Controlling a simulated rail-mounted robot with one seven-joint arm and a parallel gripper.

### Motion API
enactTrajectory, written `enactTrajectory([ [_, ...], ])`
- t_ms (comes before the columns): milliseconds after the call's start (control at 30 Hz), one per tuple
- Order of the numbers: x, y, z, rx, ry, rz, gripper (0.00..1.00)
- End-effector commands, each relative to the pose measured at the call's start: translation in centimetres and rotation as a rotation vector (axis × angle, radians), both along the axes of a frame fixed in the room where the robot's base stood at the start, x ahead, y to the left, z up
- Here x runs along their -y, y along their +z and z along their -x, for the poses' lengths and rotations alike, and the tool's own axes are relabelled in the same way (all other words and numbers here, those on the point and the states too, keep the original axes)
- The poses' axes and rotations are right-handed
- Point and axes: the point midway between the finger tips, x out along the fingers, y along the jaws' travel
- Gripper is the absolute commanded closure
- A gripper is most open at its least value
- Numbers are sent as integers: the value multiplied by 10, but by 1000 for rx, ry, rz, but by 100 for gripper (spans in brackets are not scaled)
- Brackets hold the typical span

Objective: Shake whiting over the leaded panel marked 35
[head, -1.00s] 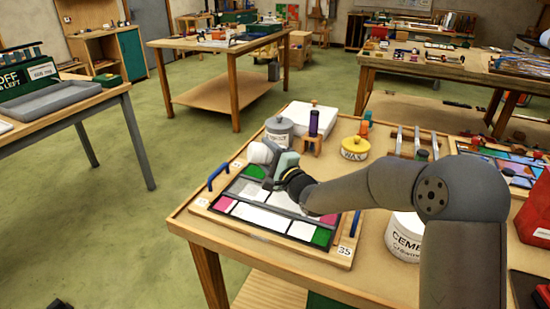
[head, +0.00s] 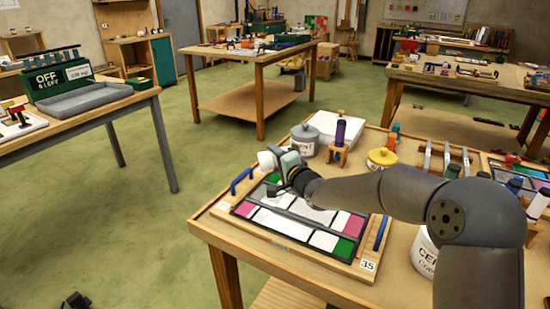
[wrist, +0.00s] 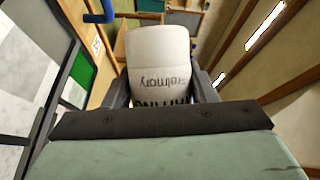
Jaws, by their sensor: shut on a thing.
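The leaded panel (head: 292,228) lies on a wooden board marked 35 (head: 368,265), with white, pink and green panes between dark leads. My gripper (head: 272,165) is over the panel's far left part and is shut on a white whiting shaker (head: 266,160). In the wrist view the shaker (wrist: 158,62) sits between the fingers, its lettering partly readable. The shaker looks tilted onto its side, pointing left in the head view. I cannot see any powder falling. My arm hides part of the panel's far right side.
Blue handles (head: 241,181) stand at the board's ends. Behind are a grey lidded tub (head: 305,142), a purple-topped bottle (head: 340,132) and a yellow-lidded wax tin (head: 382,158). A cement tub (head: 425,258) stands right of the board.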

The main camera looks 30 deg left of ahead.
Motion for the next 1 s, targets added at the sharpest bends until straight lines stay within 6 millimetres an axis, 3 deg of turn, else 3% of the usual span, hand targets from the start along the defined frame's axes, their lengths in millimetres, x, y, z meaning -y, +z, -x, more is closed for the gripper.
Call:
enactTrajectory([
  [133,3,-11,-2,184,1,263,78],
  [333,7,-18,-5,307,1,446,78],
  [1000,9,-17,-6,372,4,543,78],
])
